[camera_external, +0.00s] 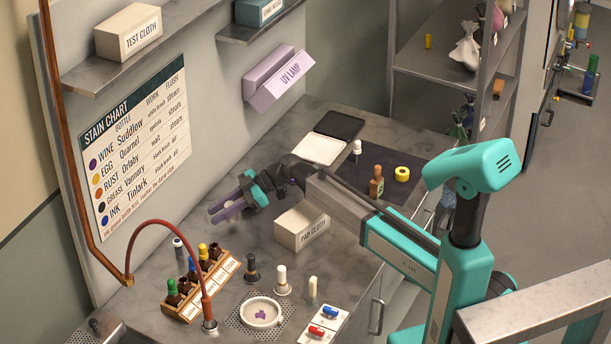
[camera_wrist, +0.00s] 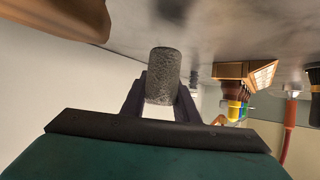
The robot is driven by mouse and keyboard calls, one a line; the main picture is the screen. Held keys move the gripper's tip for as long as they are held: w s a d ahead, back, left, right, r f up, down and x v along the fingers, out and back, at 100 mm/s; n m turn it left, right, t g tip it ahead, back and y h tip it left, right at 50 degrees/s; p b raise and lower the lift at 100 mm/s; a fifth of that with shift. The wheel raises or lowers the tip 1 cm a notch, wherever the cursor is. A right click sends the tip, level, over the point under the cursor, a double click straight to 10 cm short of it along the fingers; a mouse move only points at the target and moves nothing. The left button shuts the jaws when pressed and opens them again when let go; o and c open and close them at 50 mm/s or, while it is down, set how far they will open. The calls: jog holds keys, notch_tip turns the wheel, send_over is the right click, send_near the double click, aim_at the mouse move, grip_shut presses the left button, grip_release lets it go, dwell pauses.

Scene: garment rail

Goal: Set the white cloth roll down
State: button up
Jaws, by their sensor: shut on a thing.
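My gripper (camera_external: 222,212) is above the back of the grey counter, left of the PAD CLOTH box, with its fingers pointing left. In the wrist view, my gripper (camera_wrist: 160,95) is shut on a short roll (camera_wrist: 163,75). The roll looks grey and speckled there rather than white. It sticks out past the fingertips, and the grey counter surface shows beyond it. I cannot tell whether it touches the counter. In the external view the roll cannot be made out at the fingers.
The PAD CLOTH box (camera_external: 301,228) stands beside my gripper. A wooden bottle rack (camera_external: 203,288) is at the front left; it also shows in the wrist view (camera_wrist: 230,71). A red hose (camera_external: 133,240) arches nearby. A white dish (camera_external: 261,313) and several small pegs stand in front. Bare counter (camera_external: 215,238) lies between.

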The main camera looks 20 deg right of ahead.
jog(key=shift+f, duration=1.05)
jog(key=shift+f, duration=0.15)
jog(key=o, duration=1)
jog(key=shift+r, duration=0.25)
jog(key=b+v, duration=0.2)
jog(key=v, duration=1)
jog(key=shift+f, duration=0.1)
